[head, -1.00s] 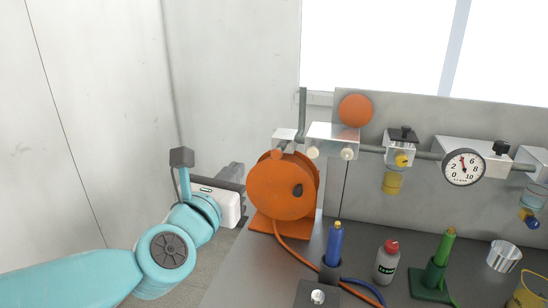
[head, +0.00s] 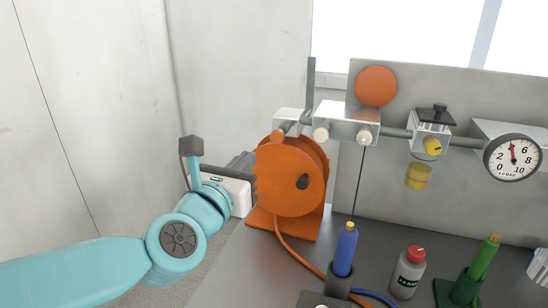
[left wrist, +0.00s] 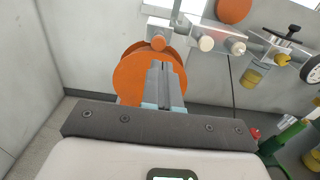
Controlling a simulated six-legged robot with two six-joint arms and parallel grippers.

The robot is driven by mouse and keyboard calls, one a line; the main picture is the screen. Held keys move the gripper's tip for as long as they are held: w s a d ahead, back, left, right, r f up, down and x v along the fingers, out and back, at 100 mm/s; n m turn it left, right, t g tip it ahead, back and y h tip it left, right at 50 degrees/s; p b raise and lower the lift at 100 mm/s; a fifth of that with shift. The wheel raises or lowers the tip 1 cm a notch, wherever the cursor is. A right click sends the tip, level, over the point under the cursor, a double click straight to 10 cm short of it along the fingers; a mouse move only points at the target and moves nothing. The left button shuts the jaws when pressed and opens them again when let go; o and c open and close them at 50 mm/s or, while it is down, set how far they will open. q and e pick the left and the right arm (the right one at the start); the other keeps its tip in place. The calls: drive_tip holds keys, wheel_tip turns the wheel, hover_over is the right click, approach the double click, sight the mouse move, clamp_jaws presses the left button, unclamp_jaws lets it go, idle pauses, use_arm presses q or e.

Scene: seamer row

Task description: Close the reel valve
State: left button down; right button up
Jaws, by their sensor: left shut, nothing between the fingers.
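An orange hose reel (head: 290,185) stands at the left end of the bench. My right gripper is out of view.
A silver block (head: 347,122) with two pale knobs is right of the valve. Further right are a yellow-knobbed regulator (head: 432,140) and a gauge (head: 512,158). A blue tool (head: 345,250), a red-capped bottle (head: 408,272) and a green tool (head: 484,258) stand on the bench.

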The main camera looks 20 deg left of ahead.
use_arm(q)
drive_tip(key=f, duration=0.2)
drive_tip(key=p, duration=0.2)
approach(275, 138)
drive_tip(key=w, duration=0.6)
drive_tip(key=shift+w+d, duration=0.15)
drive_tip(key=shift+w, duration=0.3)
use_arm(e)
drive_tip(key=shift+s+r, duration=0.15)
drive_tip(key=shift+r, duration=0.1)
use_arm(q)
drive_tip(key=shift+b, duration=0.4)
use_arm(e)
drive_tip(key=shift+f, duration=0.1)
